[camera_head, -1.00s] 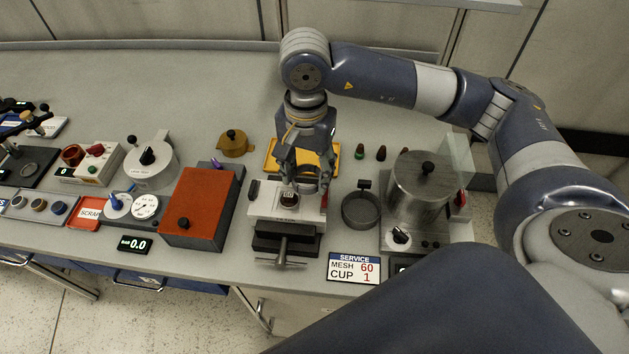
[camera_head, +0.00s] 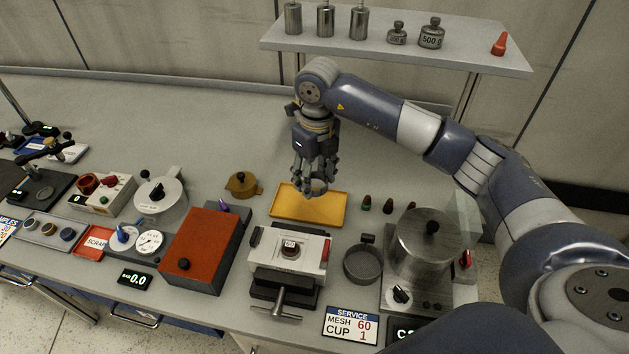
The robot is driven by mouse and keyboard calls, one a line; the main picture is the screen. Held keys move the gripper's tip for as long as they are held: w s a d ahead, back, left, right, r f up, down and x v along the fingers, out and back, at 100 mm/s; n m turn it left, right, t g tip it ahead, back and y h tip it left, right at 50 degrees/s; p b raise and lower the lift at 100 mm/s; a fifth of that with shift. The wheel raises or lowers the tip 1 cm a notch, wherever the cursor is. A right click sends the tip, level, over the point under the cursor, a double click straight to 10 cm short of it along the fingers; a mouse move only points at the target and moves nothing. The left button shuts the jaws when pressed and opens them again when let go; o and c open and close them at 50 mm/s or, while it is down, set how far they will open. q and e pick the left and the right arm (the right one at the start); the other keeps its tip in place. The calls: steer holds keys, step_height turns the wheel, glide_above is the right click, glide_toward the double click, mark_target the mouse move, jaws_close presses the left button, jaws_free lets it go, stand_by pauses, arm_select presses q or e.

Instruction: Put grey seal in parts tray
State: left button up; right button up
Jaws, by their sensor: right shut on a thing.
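My right gripper (camera_head: 314,186) points down over the yellow tray (camera_head: 285,208). It is shut on a small grey ring, the grey seal (camera_head: 318,187), partly hidden by the fingers. The seal is held near the tray's back part; I cannot tell whether it touches the tray. The yellow tray lies flat on the bench and looks otherwise empty. My left gripper is not in view.
In front of the tray stands a white device with a vise (camera_head: 288,250). A red-topped box (camera_head: 203,245) is at its left. Right are a round dark pan (camera_head: 362,264), a metal pot (camera_head: 425,245) and small coloured cones (camera_head: 388,206). A shelf (camera_head: 400,48) with weights hangs behind.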

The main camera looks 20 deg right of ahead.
steer(key=w+d+f+m, duration=0.4)
steer(key=f+m, duration=0.2)
steer(key=m, duration=0.7)
steer(key=m+b, duration=0.2)
steer(key=m, duration=0.1)
glide_above(324, 207)
steer(key=shift+f, duration=2.3)
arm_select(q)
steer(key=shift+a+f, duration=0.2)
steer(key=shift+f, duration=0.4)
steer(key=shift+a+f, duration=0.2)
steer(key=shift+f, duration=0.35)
arm_select(e)
steer(key=shift+f, duration=0.1)
arm_select(q)
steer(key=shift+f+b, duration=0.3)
steer(key=shift+b, duration=0.25)
arm_select(e)
steer(key=shift+f, duration=0.5)
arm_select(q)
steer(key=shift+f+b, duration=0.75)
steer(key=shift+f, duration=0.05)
arm_select(e)
steer(key=shift+f, duration=1.35)
